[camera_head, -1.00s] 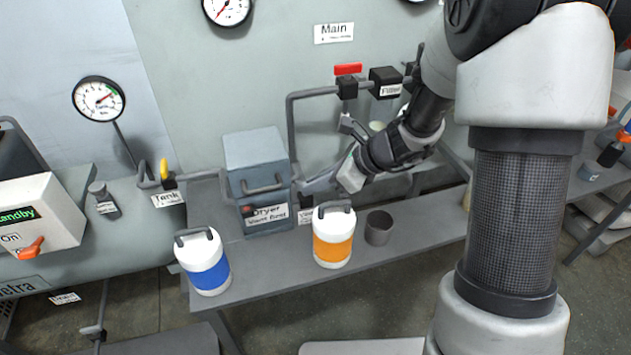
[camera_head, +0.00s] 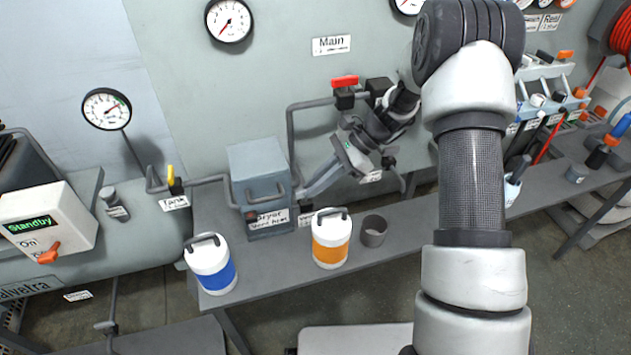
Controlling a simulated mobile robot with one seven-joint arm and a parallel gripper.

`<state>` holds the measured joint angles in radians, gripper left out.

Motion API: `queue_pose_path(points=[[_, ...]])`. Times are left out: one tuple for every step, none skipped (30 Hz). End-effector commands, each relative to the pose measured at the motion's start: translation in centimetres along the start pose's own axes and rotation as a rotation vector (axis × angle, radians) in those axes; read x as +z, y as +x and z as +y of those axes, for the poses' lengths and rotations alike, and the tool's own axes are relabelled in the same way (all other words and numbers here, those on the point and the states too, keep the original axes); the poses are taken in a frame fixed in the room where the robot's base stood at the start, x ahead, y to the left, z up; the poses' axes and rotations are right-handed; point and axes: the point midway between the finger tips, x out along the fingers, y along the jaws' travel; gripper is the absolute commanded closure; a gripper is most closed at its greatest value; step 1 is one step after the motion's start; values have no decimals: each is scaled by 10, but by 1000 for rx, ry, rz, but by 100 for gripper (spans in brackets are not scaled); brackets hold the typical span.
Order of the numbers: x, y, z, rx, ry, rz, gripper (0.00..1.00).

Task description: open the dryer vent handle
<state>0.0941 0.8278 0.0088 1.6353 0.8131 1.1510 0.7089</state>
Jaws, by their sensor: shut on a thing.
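The dryer (camera_head: 258,185) is a blue-grey box with a front handle and a label reading "Dryer", standing at the back of the grey bench. My gripper (camera_head: 303,192) reaches down and left from the right, with its fingertips at the dryer's right side, just above a small partly hidden label. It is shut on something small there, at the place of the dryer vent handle. The fingers cover the handle, so its shape and angle cannot be made out.
A blue-banded canister (camera_head: 211,266) and an orange-banded canister (camera_head: 331,240) stand in front on the bench (camera_head: 285,268). A grey cup (camera_head: 373,232) is right of them. A pipe with a red-handled valve (camera_head: 345,83) runs above my gripper. A yellow tank valve (camera_head: 171,174) is left.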

Motion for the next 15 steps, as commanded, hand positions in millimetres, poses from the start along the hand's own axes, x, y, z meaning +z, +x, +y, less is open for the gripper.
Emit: queue_pose_path(points=[[0,-1,-1,9,-9,2,100],[0,-1,-1,14,-14,1,100],[0,-1,-1,20,-20,1,100],[0,-1,-1,24,-24,1,100],[0,0,-1,28,-27,1,100],[0,0,-1,31,-30,1,100],[-1,0,-1,32,-31,1,100],[-1,0,-1,34,-33,1,100],[-1,0,-1,35,-34,1,100],[-1,0,-1,35,-34,1,100],[-1,0,-1,35,-35,1,100],[-1,0,-1,35,-35,1,100],[-1,0,-1,35,-35,1,100],[0,0,-1,35,-35,1,100],[0,0,-1,35,-35,1,100]])
